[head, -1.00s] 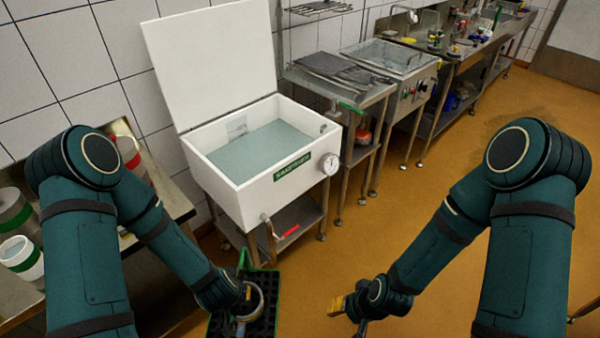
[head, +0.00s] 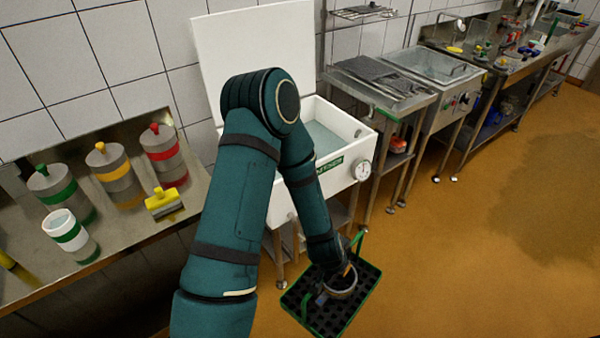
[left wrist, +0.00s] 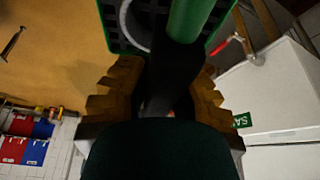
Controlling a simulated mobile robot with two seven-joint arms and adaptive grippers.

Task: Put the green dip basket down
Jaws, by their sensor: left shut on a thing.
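The green dip basket (head: 297,302) is a dark, gridded tray with a green rim and a green handle. It hangs over the floor in front of the white tank, low in the head view. My left gripper (head: 338,283) is shut on its handle, and my wrist hides part of the basket. In the left wrist view the ridged fingers (left wrist: 165,88) close on the handle, with the green bar (left wrist: 190,20) above them and part of the basket behind. My right gripper is not in view.
A metal bench (head: 135,220) on the left holds several banded moulds, a white cup (head: 67,233) and a yellow brush (head: 163,203). The white tank (head: 350,130) stands open. A sink unit (head: 432,70) is beyond. Orange floor (head: 480,250) is clear on the right.

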